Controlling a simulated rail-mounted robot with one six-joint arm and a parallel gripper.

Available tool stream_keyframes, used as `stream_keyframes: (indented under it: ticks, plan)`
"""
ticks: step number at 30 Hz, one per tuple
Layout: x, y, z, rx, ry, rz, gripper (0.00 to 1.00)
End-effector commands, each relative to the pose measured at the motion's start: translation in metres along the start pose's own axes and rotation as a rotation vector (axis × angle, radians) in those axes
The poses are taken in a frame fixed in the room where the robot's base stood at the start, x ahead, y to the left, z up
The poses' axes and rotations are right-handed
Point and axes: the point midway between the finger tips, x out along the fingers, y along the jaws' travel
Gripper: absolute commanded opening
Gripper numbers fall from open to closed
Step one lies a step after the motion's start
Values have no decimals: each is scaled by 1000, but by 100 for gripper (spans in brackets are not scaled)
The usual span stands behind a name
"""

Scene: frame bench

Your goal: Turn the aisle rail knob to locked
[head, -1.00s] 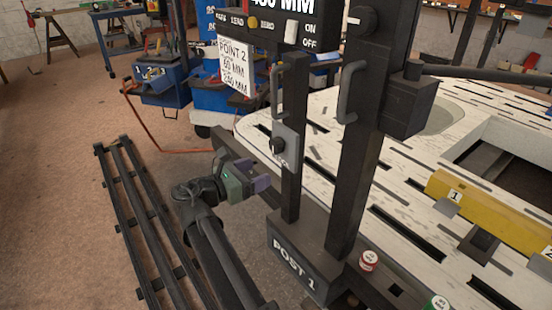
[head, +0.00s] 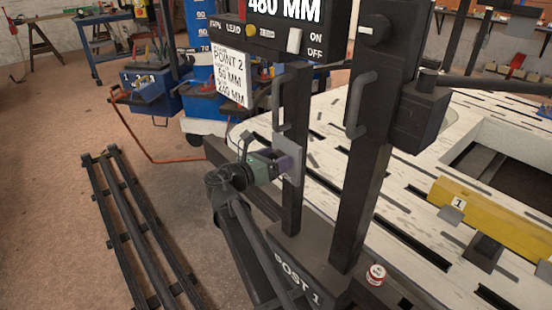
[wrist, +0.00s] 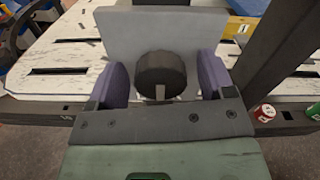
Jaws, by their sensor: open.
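The knob (wrist: 160,72) is a dark round knob with a light pointer mark, on a grey plate (wrist: 122,28) fixed to the narrow black post. In the wrist view its mark points down toward my gripper. My gripper (wrist: 162,84) is open, with one purple finger on each side of the knob and a small gap showing on both sides. In the head view my gripper (head: 284,160) is up against the plate (head: 297,158) and hides the knob. No lock label is readable in either view.
The thick black post (head: 362,170) with a handle stands right of the narrow post, on the POST 1 base (head: 300,275). A readout box (head: 285,35) hangs above. A red can (head: 375,275) stands at right. A floor rail (head: 130,220) lies at left.

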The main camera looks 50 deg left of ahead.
Motion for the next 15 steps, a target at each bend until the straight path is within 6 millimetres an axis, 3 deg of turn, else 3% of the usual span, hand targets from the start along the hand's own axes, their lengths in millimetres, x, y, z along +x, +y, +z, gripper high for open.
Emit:
stream_keyframes:
  ticks: [8,15]
  plan:
    - [3,0,0,0,0,0,74]
    - [3,0,0,0,0,0,37]
